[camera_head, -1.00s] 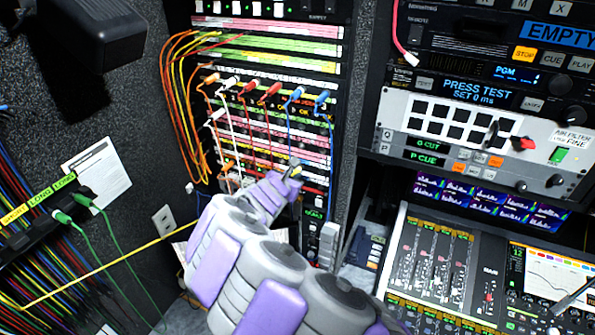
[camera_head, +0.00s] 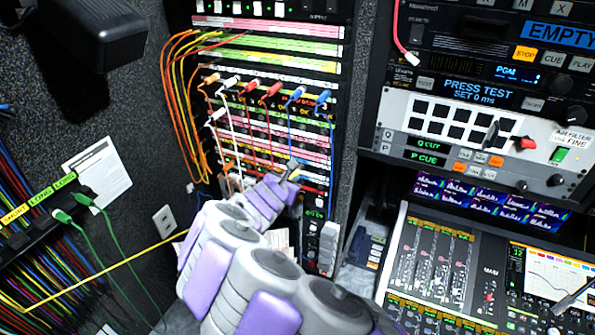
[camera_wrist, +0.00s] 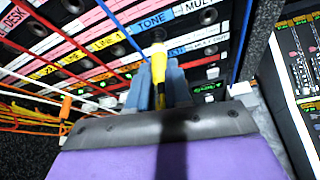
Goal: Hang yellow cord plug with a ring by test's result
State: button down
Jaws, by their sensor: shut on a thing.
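My gripper (camera_head: 292,170) is at the lower right part of the patch panel (camera_head: 313,150). In the wrist view its two grey-blue fingers (camera_wrist: 157,85) are shut on the yellow cord plug (camera_wrist: 158,70), which points at the panel. The plug's tip meets the row under the TONE label (camera_wrist: 152,22); I cannot tell how deep it sits in a jack. The yellow cord (camera_head: 130,259) runs from the left wall to behind my arm. A display (camera_head: 478,90) at the right reads "PRESS TEST SET 0 ms".
On the left wall, a holder (camera_head: 40,222) with LONG labels carries green plugs (camera_head: 82,199). A mixing console (camera_head: 440,255) stands at the lower right.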

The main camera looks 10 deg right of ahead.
jog(key=shift+s+a, duration=0.4)
jog(key=shift+s, duration=0.15)
dwell(0.8)
jog(key=shift+s+a, duration=0.45)
jog(key=shift+s, duration=0.25)
jog(key=shift+s+a, duration=0.45)
jog(key=shift+s, duration=0.2)
jog(key=shift+a, duration=0.1)
jog(key=shift+s+a, duration=0.45)
jog(key=shift+s, duration=0.15)
jog(key=shift+s+a, duration=0.4)
jog(key=shift+s, duration=0.2)
jog(key=d+f+n+y+b, duration=0.1)
jog(key=d+f+b, duration=0.1)
jog(key=b, duration=0.5)
jog(key=d+f+n+t+y+b, duration=0.1)
jog(key=d+f+b, duration=0.1)
jog(key=f+b, duration=0.3)
jog(key=d+f+y+b, duration=0.1)
jog(key=f+b, duration=0.3)
jog(key=b, duration=0.5)
jog(key=shift+s+d+n+b, duration=0.35)
jog(key=shift+d+n+b, duration=0.05)
